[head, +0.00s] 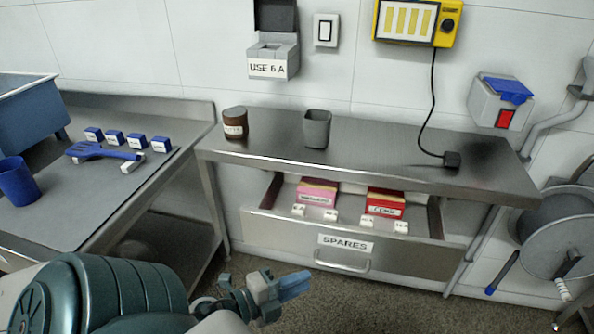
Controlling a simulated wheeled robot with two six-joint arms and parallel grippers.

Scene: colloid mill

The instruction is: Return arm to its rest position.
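My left arm comes in at the lower left, with its large teal joint nearest. My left gripper (278,289) is low in the picture, in front of the open drawer and below its handle, over the speckled floor. It points to the right and is apart from the bench and drawer. A blue piece shows at its tip; I cannot tell whether it is a finger or something held. The gap between the fingers is not clear from this angle. My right gripper is not in view.
The SPARES drawer (343,256) stands open under the steel bench (390,152), with pink and red boxes inside. The left table (75,188) holds a blue cup (18,182), blue utensil and several small blocks. A hose reel (553,230) is at right. Floor before the drawer is clear.

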